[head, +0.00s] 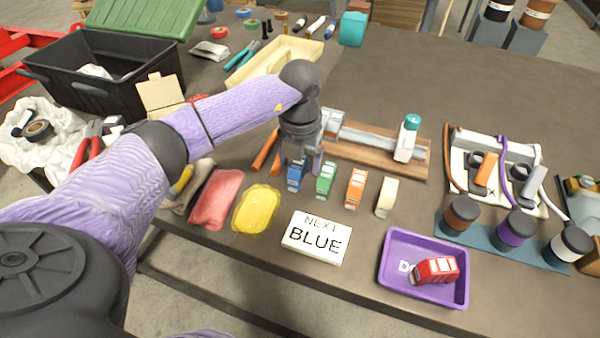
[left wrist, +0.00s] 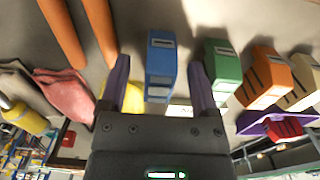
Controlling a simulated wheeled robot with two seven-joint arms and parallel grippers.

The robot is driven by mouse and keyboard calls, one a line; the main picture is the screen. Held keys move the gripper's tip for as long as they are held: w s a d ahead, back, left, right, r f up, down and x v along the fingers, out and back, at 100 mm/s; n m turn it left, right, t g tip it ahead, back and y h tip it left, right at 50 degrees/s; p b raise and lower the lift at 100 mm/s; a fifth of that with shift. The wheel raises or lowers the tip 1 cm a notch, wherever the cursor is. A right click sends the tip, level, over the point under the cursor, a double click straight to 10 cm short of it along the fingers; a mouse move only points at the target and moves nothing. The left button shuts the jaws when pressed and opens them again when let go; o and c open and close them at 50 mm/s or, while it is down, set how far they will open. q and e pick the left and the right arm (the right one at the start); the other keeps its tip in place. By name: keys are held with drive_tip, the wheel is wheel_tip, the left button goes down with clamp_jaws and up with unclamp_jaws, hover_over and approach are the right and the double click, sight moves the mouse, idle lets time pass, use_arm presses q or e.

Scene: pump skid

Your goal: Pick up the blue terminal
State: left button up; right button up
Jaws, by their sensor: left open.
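The blue terminal (head: 294,183) stands on the table at the left end of a row with a green terminal (head: 326,180), an orange terminal (head: 355,188) and a cream terminal (head: 387,197). My left gripper (head: 301,164) is open right above the blue terminal, and its fingers hide part of it. In the left wrist view the blue terminal (left wrist: 161,68) shows between the two open fingers. I cannot tell whether they touch it. The green terminal (left wrist: 222,70) is just outside the right finger. My right gripper is not in view.
A white sign (head: 316,238) reads "NEXT BLUE". A purple tray (head: 392,273) holds a red terminal (head: 436,270). A rail on a wooden board (head: 375,152) lies behind the row. Yellow (head: 256,209) and red cloths (head: 216,198) lie to the left. A black crate (head: 100,75) stands back left.

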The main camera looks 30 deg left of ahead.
use_arm(q)
wheel_tip(320, 180, down, 2)
drive_tip(key=shift+r, duration=0.15)
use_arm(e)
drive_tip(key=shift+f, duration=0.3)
use_arm(q)
clamp_jaws()
